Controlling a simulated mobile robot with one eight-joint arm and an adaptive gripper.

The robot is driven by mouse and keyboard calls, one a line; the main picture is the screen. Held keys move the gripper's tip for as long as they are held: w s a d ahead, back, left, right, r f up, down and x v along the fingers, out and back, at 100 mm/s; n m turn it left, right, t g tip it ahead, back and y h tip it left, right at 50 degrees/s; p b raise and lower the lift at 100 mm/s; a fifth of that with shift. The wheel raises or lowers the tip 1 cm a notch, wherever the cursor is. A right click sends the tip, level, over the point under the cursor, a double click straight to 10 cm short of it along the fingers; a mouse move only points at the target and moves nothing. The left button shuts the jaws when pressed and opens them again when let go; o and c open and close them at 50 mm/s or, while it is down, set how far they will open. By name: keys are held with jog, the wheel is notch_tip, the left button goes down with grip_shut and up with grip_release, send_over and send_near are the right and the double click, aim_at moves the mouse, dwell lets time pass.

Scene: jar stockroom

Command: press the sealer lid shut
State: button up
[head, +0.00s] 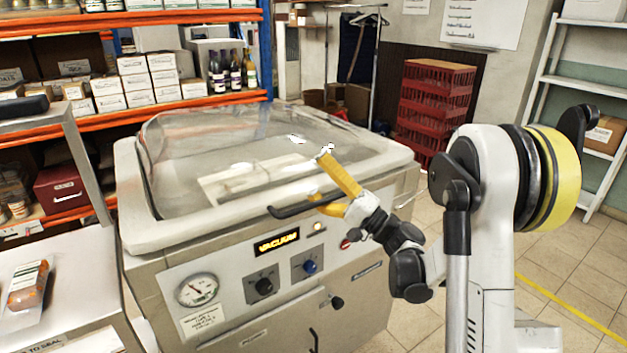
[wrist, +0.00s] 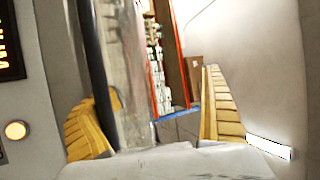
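The sealer (head: 140,235) is a large steel cabinet with a clear domed lid (head: 240,140). The lid lies low over the chamber and looks down on the rim, though the far seam is hard to make out. A black handle (head: 290,209) is on the lid's front edge. My gripper (head: 319,177) has yellow fingers and is at the right end of this handle. In the wrist view the fingers (wrist: 160,110) are spread apart, and the dark handle bar (wrist: 97,70) crosses the left finger. I cannot tell whether they touch. The sealer's display (head: 277,243) reads VACUUM.
A small lamp (head: 318,226) glows beside the display. A side table (head: 65,285) at left bears a packed orange item (head: 28,285). Orange-edged shelves (head: 150,102) with boxes and bottles stand behind. Red crates (head: 435,105) stand at the back; floor (head: 570,270) is open at right.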

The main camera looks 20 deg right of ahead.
jog(key=shift+o, duration=0.5)
jog(key=shift+s+d+f, duration=0.35)
jog(key=shift+s+d, duration=0.05)
jog(key=shift+d, duration=0.1)
jog(key=shift+s+d+f, duration=0.9)
jog(key=shift+d+f, duration=0.1)
jog(key=shift+f, duration=0.05)
jog(key=shift+s+d+f, duration=0.4)
jog(key=shift+d+f, duration=0.1)
jog(key=shift+f, duration=0.25)
jog(key=c, duration=0.4)
jog(key=shift+s+d+f, duration=0.3)
jog(key=shift+d+f, duration=0.05)
jog(key=shift+f, duration=0.1)
jog(key=c, duration=0.5)
jog(key=shift+s+d+f+b, duration=0.1)
jog(key=shift+s+d+f, duration=0.25)
jog(key=shift+f, duration=0.25)
jog(key=shift+s+d+f+b, duration=0.1)
jog(key=shift+s+d+f, duration=0.2)
jog(key=shift+f, duration=0.3)
jog(key=shift+s+d+f+b, duration=0.1)
jog(key=shift+s+d+f, duration=0.15)
jog(key=shift+d+f, duration=0.25)
jog(key=shift+a, duration=0.25)
